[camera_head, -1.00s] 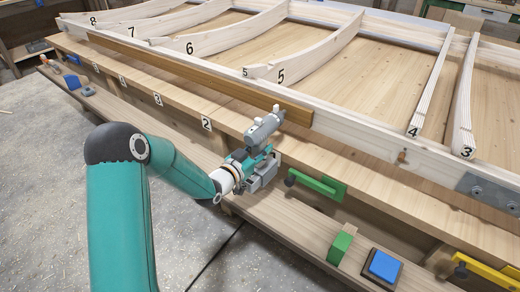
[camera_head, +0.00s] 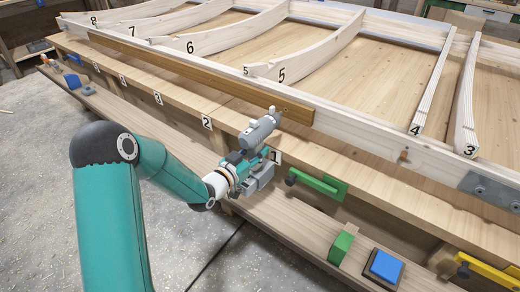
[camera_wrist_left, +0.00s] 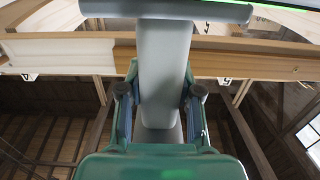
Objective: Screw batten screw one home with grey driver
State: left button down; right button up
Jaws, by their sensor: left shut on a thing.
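My left gripper (camera_head: 247,164) is shut on the grey driver (camera_head: 260,132), which is tilted and points up toward the right end of the brown batten (camera_head: 200,80). The driver's far end is close to the batten end in the picture; I cannot tell whether it touches. In the left wrist view the grey driver body (camera_wrist_left: 165,70) stands between the fingers of the gripper (camera_wrist_left: 160,108). Batten screw one cannot be made out; the driver may hide it. My right gripper is not in view.
A pale timber frame with numbered curved ribs (camera_head: 315,50) lies on the bench. A small brown peg-like thing (camera_head: 404,155) is on its front rail. On the lower shelf are a green block (camera_head: 341,246) and a blue block (camera_head: 384,266). Green (camera_head: 318,184) and yellow (camera_head: 485,270) tools sit nearby.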

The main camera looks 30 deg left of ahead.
pick_arm(q)
jog(key=shift+s+a+r, duration=0.1)
jog(key=shift+s+r, duration=0.05)
jog(key=shift+s, duration=0.1)
jog(key=s+a+b, duration=0.1)
jog(key=s+a, duration=0.2)
jog(key=a, duration=0.4)
jog(key=shift+s, duration=0.2)
dwell(0.8)
